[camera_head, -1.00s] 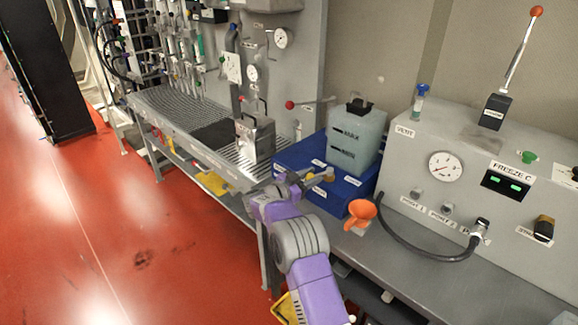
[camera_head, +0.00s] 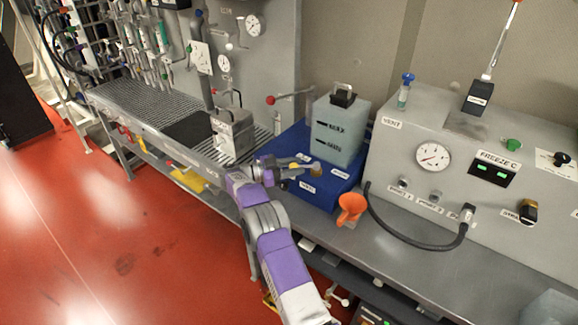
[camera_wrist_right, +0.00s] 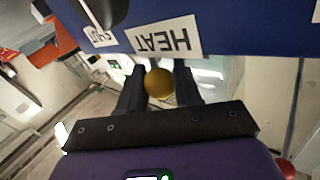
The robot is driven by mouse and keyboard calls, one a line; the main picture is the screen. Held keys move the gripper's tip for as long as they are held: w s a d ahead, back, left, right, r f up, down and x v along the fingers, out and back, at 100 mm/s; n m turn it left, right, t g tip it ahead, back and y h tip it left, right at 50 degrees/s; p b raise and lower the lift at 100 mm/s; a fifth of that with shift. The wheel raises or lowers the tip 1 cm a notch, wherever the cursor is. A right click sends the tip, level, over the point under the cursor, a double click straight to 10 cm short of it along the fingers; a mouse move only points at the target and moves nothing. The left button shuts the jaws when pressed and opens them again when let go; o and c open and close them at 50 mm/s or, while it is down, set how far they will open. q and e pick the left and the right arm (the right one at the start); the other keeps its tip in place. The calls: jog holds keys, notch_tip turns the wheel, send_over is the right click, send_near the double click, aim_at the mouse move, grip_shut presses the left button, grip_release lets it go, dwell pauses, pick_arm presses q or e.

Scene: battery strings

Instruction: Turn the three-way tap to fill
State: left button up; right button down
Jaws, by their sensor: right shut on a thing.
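My right gripper (camera_head: 300,165) is at the near side of the blue box (camera_head: 318,194). In the right wrist view its two dark fingers (camera_wrist_right: 160,88) are shut on a round yellow-brass knob (camera_wrist_right: 158,83). The knob is just below a white label reading HEAT (camera_wrist_right: 165,40) on the blue face. A black and pale part (camera_wrist_right: 98,12) shows there beside a label that seems to read SHUT (camera_wrist_right: 100,37). I cannot tell how the knob connects to the tap, nor which way the tap points. No FILL label is readable. My left gripper is not in view.
A grey-green tank (camera_head: 340,130) stands on the blue box. An orange funnel (camera_head: 351,207) is close to its right. A grey console (camera_head: 385,165) with a gauge and black hose is further right.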

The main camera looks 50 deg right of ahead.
jog(key=c, duration=0.8)
grip_release()
jog(key=shift+d, duration=0.1)
jog(key=v, duration=0.7)
jog(key=shift+w+a, duration=0.15)
jog(key=shift+a, duration=0.15)
